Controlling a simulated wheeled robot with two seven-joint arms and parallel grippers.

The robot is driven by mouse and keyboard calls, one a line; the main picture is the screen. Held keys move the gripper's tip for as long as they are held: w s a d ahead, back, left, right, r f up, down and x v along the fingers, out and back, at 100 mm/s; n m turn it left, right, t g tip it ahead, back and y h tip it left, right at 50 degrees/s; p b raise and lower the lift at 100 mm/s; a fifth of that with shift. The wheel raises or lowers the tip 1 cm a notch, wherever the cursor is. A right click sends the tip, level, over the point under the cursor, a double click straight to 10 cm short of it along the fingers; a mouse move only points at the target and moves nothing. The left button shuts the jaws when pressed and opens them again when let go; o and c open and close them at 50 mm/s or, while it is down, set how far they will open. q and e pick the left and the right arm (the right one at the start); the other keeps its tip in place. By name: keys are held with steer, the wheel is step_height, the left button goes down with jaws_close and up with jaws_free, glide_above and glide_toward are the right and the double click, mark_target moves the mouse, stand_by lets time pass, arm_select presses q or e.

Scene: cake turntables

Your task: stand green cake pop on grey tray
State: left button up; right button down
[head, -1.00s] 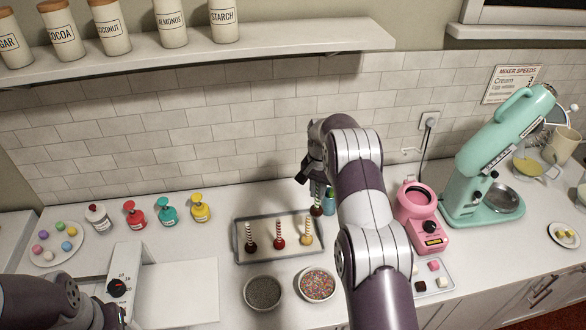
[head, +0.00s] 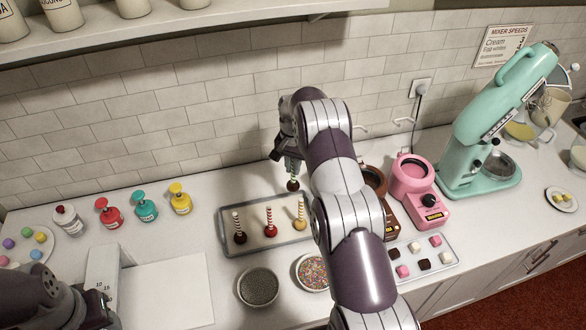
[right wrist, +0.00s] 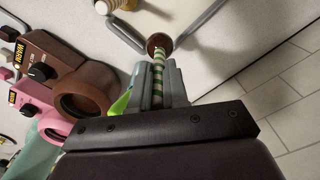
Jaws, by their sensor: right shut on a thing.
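The green cake pop has a dark brown ball (head: 293,184) and a green-and-white striped stick. My right gripper (head: 291,169) is shut on the stick, with the ball hanging below the fingers. The right wrist view shows the striped stick (right wrist: 158,68) between the fingertips and the ball beyond them, near a corner of the grey tray (right wrist: 129,37). In the head view the grey tray (head: 222,232) lies on the counter; the ball shows over its back right part, apparently above it. The height gap is unclear. My left gripper is out of view; only its arm shows.
On the tray stand a dark (head: 239,237), a red (head: 270,230) and a yellow cake pop (head: 300,223), sticks up. Two bowls (head: 259,286) (head: 309,270) are in front. Brown (head: 392,222) and pink melters (head: 414,180) stand right. The tray's back strip is free.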

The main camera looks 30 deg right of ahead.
mark_target(293, 184)
steer(key=f, duration=0.1)
steer(key=w+f+b, duration=0.1)
steer(key=shift+f, duration=0.3)
steer(key=f+b, duration=0.2)
steer(key=f, duration=0.1)
steer(key=f+b, duration=0.1)
steer(key=shift+s+f, duration=0.15)
steer(key=shift+s, duration=0.15)
steer(key=shift+w+f, duration=0.2)
steer(key=shift+f, duration=0.25)
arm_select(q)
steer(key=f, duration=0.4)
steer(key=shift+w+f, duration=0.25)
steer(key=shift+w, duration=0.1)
arm_select(e)
steer(key=shift+r, duration=0.1)
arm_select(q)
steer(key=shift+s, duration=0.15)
arm_select(e)
steer(key=shift+s, duration=0.2)
steer(key=shift+w, duration=0.1)
steer(key=shift+f+b, duration=0.2)
steer(key=shift+b, duration=0.1)
steer(key=shift+f+b, duration=0.4)
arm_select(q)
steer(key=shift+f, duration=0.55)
